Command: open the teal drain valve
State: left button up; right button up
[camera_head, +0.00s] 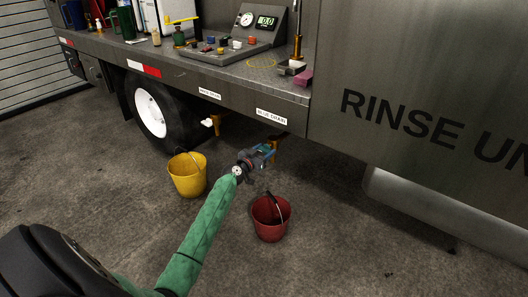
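My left gripper (262,155) reaches in on the green-sleeved arm and is at the brass drain tap (275,149) under the truck's edge. A small patch of teal, apparently the teal valve handle (265,149), shows at its fingers. The gripper hides most of the handle, and I cannot tell whether the fingers are closed on it. A second tap (216,125) with a white handle (207,122) hangs further left. A red bucket (270,222) stands on the floor below and a yellow bucket (187,178) stands below the white-handled tap. My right gripper is not in view.
The truck's side shelf (262,90) overhangs the taps and carries a gauge panel (262,25), bottles and small blocks. A wheel (151,111) is at the left. A large grey panel (430,110) is at the right. The concrete floor in front is mostly clear.

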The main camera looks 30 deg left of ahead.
pick_arm(q)
jog(key=c, duration=0.4)
